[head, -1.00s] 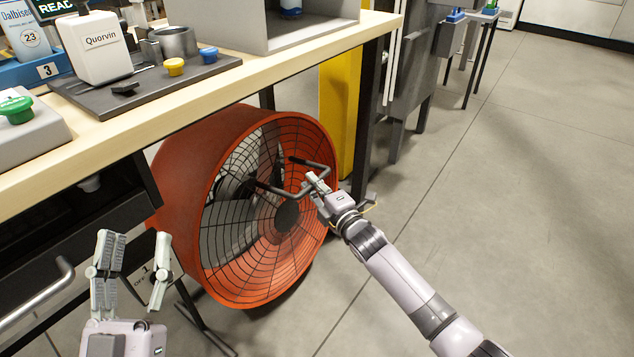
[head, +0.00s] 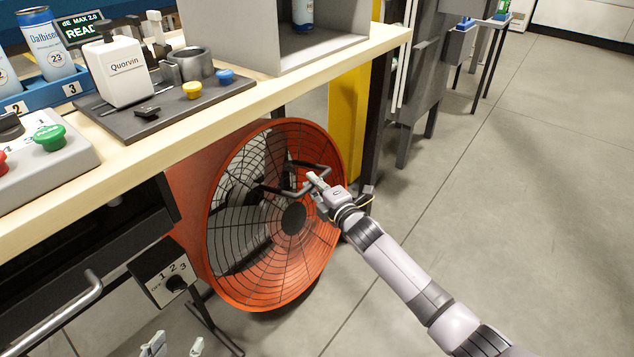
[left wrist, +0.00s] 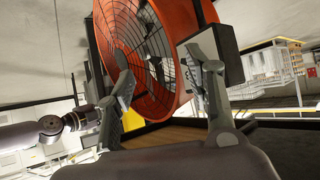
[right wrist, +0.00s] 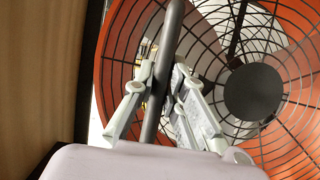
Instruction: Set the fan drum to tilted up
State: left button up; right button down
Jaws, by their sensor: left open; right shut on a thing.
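The orange fan drum (head: 262,303) with its black wire grille stands under the workbench, grille facing right and toward me. A dark bent handle bar (head: 318,167) stands out from the grille side. My right gripper (head: 314,184) is shut on this bar. In the right wrist view the bar (right wrist: 168,60) runs between the fingers (right wrist: 160,105). My left gripper (head: 173,345) is open and empty at the bottom edge of the head view, mostly cut off. In the left wrist view the drum (left wrist: 180,30) shows beyond the open left fingers (left wrist: 165,90).
The workbench edge (head: 200,121) overhangs the drum. A yellow post (head: 350,110) and dark table leg (head: 378,120) stand behind the drum. Floor at right is clear.

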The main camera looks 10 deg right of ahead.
pick_arm(q)
jog(key=s+a+f+g+y+p, duration=0.1)
jog(key=s+a+f+g, duration=0.1)
jog(key=s, duration=0.3)
jog(key=s+a+f+g+p, duration=0.1)
jog(key=s+a+f+g, duration=0.1)
jog(key=s+g, duration=0.3)
jog(key=shift+s+f+y, duration=0.4)
jog(key=shift+s+f, duration=0.35)
jog(key=shift+f, duration=0.1)
pick_arm(e)
jog(key=shift+w+a+r+g, duration=0.4)
jog(key=shift+w+a+r, duration=0.15)
jog(key=shift+a+r, duration=0.1)
jog(key=c, duration=1.6)
grip_release()
jog(key=shift+d+h, duration=0.1)
jog(key=shift+h, duration=0.2)
jog(key=shift+c, duration=0.2)
jog(key=shift+o, duration=0.2)
jog(key=shift+s+d, duration=0.25)
jog(key=shift+s, duration=0.3)
jog(key=v, duration=1)
jog(key=shift+s, duration=0.35)
jog(key=shift+d+r, duration=0.1)
